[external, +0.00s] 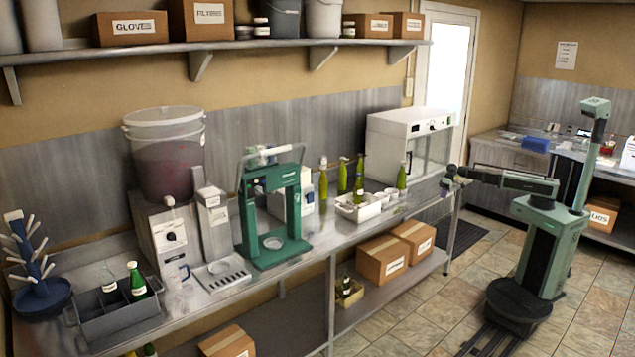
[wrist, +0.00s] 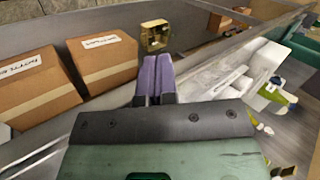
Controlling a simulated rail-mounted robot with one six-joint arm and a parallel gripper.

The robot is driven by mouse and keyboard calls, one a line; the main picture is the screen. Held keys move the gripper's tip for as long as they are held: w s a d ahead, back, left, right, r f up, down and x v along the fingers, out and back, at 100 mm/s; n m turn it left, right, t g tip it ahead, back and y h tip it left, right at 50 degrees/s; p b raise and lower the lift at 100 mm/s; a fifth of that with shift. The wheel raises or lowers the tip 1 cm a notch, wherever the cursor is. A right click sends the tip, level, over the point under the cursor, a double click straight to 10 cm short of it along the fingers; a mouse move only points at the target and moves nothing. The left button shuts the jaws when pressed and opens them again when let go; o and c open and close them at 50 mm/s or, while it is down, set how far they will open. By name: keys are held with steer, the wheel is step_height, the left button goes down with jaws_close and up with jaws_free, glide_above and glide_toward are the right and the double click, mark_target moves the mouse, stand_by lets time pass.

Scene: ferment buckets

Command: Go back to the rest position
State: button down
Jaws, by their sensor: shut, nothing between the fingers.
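My gripper (external: 447,183) is at the end of my outstretched arm, at the right end of the long steel bench (external: 318,242), close to its front edge. In the wrist view my gripper (wrist: 155,62) shows two purple fingers pressed together, with nothing between them. The fingers point over the bench edge, toward the lower shelf. The external view shows the gripper small, so its exact gap to the bench cannot be told.
A white tray (external: 350,213) with small items and several green bottles (external: 401,177) stand on the bench near my gripper. Cardboard boxes (external: 383,261) sit on the lower shelf; they also show in the wrist view (wrist: 105,70). The tiled floor (external: 430,310) in front is clear.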

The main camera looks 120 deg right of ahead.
steer(key=a+r+n+g+h+p, duration=0.1)
steer(key=a+n, duration=0.4)
steer(key=a, duration=1.5)
steer(key=w+a+r+n+g+h+p, duration=0.1)
steer(key=a+n+g+p, duration=0.3)
steer(key=a, duration=1.6)
steer(key=n+g+h, duration=0.1)
steer(key=n+g, duration=0.1)
steer(key=shift+a+n+h, duration=0.3)
steer(key=shift+a, duration=0.1)
steer(key=shift+w+r, duration=0.1)
